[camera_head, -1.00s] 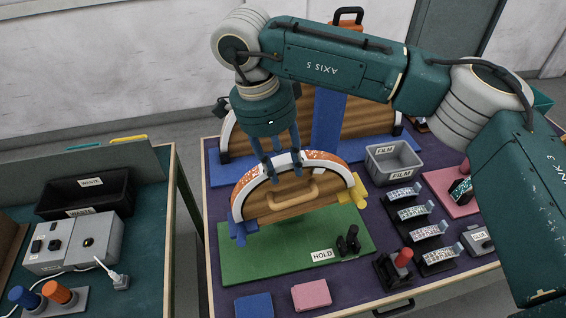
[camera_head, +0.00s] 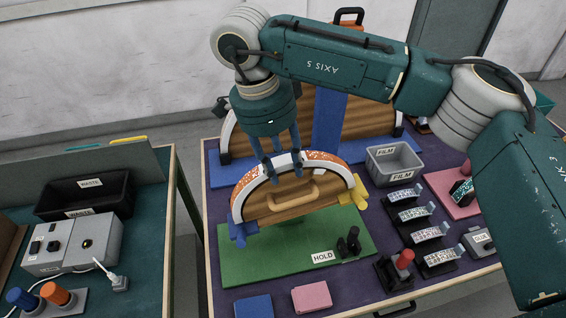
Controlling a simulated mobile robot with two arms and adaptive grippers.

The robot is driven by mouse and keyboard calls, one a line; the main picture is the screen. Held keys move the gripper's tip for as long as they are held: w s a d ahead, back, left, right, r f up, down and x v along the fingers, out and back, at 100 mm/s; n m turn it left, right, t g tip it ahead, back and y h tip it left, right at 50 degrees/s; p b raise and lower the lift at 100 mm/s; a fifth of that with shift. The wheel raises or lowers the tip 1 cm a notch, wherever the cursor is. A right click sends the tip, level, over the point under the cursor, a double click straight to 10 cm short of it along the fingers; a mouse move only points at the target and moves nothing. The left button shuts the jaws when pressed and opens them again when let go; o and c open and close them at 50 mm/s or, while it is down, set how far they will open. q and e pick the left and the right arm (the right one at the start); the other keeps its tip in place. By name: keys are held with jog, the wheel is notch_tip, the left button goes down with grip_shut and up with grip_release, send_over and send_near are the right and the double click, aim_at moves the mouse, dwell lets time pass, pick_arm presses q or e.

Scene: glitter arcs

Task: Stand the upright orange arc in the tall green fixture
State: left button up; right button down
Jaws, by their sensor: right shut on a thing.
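The orange arc (camera_head: 323,157) is a speckled orange and white curved strip, upright over a wooden half-round form (camera_head: 300,205) with a handle. My right gripper (camera_head: 283,168) comes down from above, shut on the white middle of the arc's top. A blue clamp (camera_head: 238,233) is at the form's left end and a yellow clamp (camera_head: 357,190) at its right end. The form is over a green board (camera_head: 285,262) labelled HOLD; I cannot tell how its underside is supported. I see no separate tall green fixture. My left gripper is out of view.
A larger wooden half-round form (camera_head: 365,115) with a blue upright stands close behind. A grey FILM bin (camera_head: 394,160) and several small arc stands are to the right. Blue (camera_head: 253,307) and pink (camera_head: 311,295) blocks lie in front. A gap separates the left bench (camera_head: 150,240).

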jog(key=shift+d+f+b, duration=0.15)
jog(key=shift+f+b, duration=0.35)
jog(key=shift+f, duration=0.15)
dwell(0.5)
jog(key=c, duration=0.7)
grip_release()
jog(key=shift+c, duration=0.2)
jog(key=shift+p+v, duration=2.3)
jog(key=shift+v, duration=1.75)
